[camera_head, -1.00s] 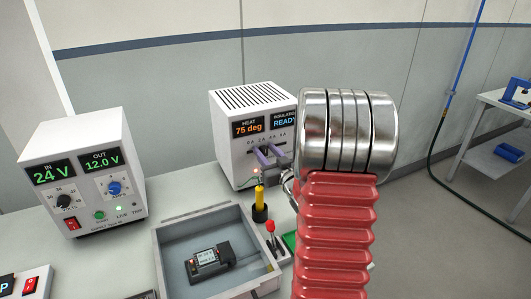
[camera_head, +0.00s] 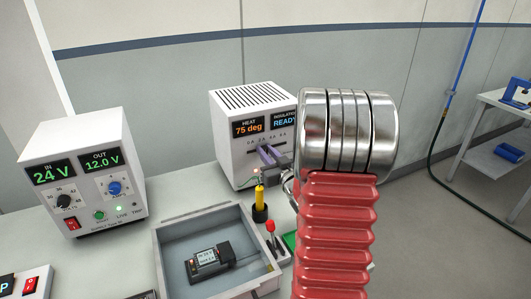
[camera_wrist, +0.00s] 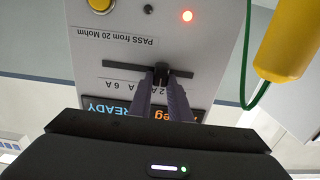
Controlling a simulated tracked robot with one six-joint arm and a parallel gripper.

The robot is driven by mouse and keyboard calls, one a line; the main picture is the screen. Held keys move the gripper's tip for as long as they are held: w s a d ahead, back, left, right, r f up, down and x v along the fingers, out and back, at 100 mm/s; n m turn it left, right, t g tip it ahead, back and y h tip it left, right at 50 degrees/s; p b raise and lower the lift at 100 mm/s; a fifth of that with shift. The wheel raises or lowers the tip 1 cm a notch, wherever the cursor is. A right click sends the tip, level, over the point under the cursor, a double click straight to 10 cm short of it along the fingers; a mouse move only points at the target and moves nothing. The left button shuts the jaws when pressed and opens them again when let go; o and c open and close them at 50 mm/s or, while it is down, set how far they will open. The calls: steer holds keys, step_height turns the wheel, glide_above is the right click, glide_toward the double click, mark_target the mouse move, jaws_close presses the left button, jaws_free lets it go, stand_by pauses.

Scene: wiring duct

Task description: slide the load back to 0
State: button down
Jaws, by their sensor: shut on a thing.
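The load slider's black knob (camera_wrist: 160,73) sits in a dark horizontal slot (camera_wrist: 120,66) on the front of the white test box (camera_head: 226,152). The wrist view shows the box upside down, and the knob is close to the 2 A label, with 4 A and 6 A to its left. The 0 end of the scale is hidden by a finger. My gripper (camera_wrist: 161,88) has its purple fingers shut on the knob, one on each side. In the head view my gripper (camera_head: 268,156) reaches the box front, partly hidden by my arm.
A yellow probe (camera_wrist: 288,40) with a green lead stands close beside the gripper; it also shows in the head view (camera_head: 259,197). A grey tray (camera_head: 172,255) holds a small black device (camera_head: 208,262). A power supply (camera_head: 85,175) stands at left.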

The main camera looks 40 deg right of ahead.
mark_target(250, 149)
steer(key=shift+w+a, duration=0.2)
steer(key=shift+a, duration=0.5)
steer(key=shift+w+a, duration=0.25)
steer(key=shift+a, duration=0.5)
steer(key=shift+w+a, duration=0.2)
steer(key=shift+a, duration=0.5)
steer(key=c, duration=1.7)
jaws_free()
steer(key=shift+o, duration=0.3)
